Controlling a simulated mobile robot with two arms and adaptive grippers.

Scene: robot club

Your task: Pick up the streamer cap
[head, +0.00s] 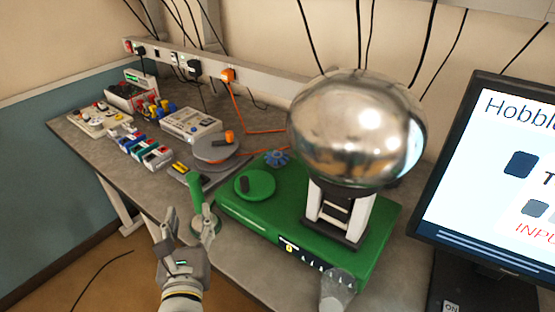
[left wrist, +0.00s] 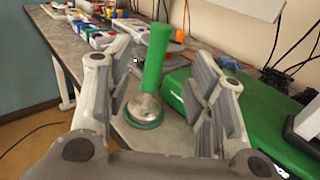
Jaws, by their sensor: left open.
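My left gripper (head: 190,231) is open at the table's front edge. An upright green handle (head: 196,193) with a shiny metal lower end and a green ring stands on the table just beyond it. In the left wrist view this green-handled piece (left wrist: 157,60) shows between the two spread fingers (left wrist: 163,78), with a gap on each side. A small blue ribbed piece (head: 276,157), which may be the streamer cap, lies at the back left of the green base; I cannot tell for sure.
A large metal sphere (head: 357,125) stands on the green base (head: 275,222), beside a green disc (head: 254,184) with a black knob. A monitor (head: 500,170) stands at the right. A grey round plate (head: 214,150) and several devices crowd the table's left part. A grey tapered object (head: 337,289) shows at the bottom.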

